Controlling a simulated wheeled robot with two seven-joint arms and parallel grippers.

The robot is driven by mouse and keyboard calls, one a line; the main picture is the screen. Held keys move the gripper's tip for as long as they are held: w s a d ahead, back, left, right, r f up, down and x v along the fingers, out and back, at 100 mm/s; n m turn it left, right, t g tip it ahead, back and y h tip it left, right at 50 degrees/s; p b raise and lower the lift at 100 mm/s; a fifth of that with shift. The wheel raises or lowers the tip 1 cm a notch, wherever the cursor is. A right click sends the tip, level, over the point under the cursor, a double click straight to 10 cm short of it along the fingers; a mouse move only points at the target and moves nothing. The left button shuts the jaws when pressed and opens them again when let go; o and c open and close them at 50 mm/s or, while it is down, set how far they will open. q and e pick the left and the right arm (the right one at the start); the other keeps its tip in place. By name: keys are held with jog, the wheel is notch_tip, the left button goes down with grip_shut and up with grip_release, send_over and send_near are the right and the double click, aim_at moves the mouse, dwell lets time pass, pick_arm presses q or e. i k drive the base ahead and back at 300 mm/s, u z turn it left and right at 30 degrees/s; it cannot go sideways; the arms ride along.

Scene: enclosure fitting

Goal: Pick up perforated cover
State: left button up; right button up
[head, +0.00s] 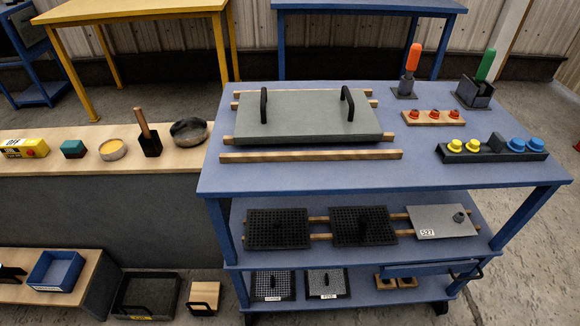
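Two black perforated covers lie side by side on the middle shelf of the blue cart: the left one (262,238) and the right one (349,236). Each has a dark handle on top and rests across wooden strips. A plain grey plate (430,217) with a knob and a label reading about 527 lies to their right. On the bottom shelf are two smaller grid-patterned panels, a left one (264,289) and a right one (323,290), with white labels too small to read. Neither of my grippers is in view.
The cart top (300,178) holds a large grey panel (310,122) with two black handles, on wooden strips. Red, yellow and blue knobs and two upright tools stand at its right. A wooden bench (75,165) with small items stands left. The cart top overhangs the shelves.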

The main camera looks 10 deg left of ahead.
aim_at(285, 228)
jog(key=z, duration=3.25)
jog(key=k, duration=1.65)
jog(key=u, duration=2.5)
jog(key=i, duration=0.5)
jog(key=z, duration=0.05)
